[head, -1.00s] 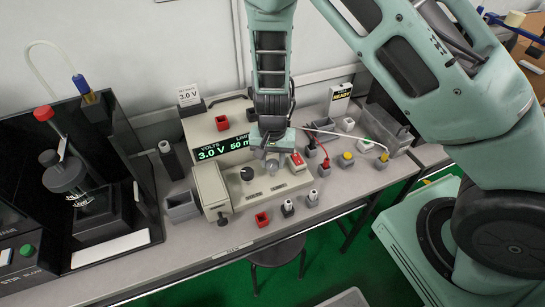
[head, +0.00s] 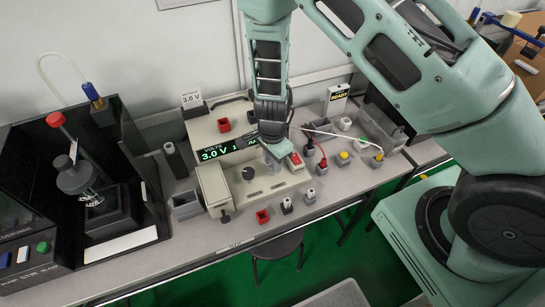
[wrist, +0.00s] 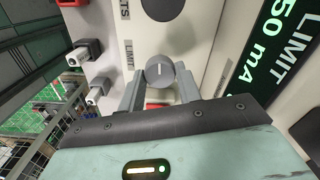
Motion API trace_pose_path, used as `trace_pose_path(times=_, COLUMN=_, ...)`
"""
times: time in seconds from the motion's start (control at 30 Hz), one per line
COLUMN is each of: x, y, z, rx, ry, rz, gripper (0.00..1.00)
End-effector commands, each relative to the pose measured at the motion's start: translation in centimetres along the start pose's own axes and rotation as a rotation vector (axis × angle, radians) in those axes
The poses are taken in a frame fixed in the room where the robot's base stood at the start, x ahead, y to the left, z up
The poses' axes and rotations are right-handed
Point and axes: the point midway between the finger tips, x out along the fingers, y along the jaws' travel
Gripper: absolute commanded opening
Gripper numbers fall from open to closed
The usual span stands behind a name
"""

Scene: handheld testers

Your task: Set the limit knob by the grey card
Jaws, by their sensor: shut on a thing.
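The grey limit knob (wrist: 160,71) has a pale pointer line and sits on the cream power supply (head: 212,184), by a LIMIT label. My gripper (wrist: 160,84) is shut on it, one finger on each side. The gripper (head: 272,156) also shows in the head view, over the panel and hiding much of the knob. The display (wrist: 285,45) reads LIMIT 50 mA in the wrist view. In the head view its volts part reads 3.0 V and its limit part is mostly covered.
A larger dark volts knob (head: 248,173) is left of my gripper. A red switch (head: 296,160) lies close on its right. Red and yellow terminals (head: 343,157) with leads stand further right. A black-walled stirrer (head: 75,180) stands left. A READY sign (head: 337,99) stands behind.

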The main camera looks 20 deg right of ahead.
Motion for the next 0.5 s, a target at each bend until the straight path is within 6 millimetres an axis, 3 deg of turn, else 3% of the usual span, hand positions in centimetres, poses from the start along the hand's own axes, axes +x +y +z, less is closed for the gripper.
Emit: trace_pose_path(times=0.5, x=-0.11, y=-0.12, z=-0.07, rx=0.072, ry=0.001, rz=-0.004, gripper=0.11)
